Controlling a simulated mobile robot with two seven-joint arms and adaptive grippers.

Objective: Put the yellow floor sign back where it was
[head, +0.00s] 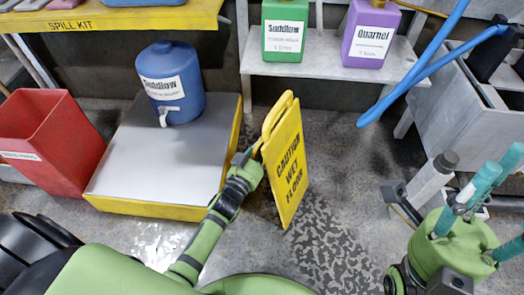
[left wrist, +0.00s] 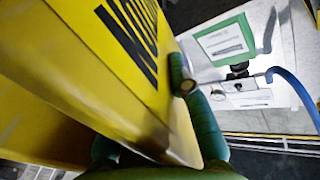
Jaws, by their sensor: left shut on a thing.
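The yellow floor sign (head: 284,165), marked "CAUTION WET FLOOR", stands tilted in the middle of the head view, right of the yellow-edged platform. My left gripper (head: 256,150) is shut on the sign's left side, below its handle. In the left wrist view the sign (left wrist: 125,65) fills the left and centre, between the green fingers of my left gripper (left wrist: 155,140). I cannot tell whether the sign's lower edge touches the floor. My right gripper (head: 492,195) is at the right edge, fingers spread, apart from the sign.
A blue jug (head: 175,85) stands on the yellow-edged platform (head: 155,160). A red bin (head: 50,140) is at the left. Green (head: 286,28) and purple (head: 370,35) containers stand on a shelf behind. Blue handles (head: 415,70) stick out at right. Dark speckled floor (head: 325,240) lies in front.

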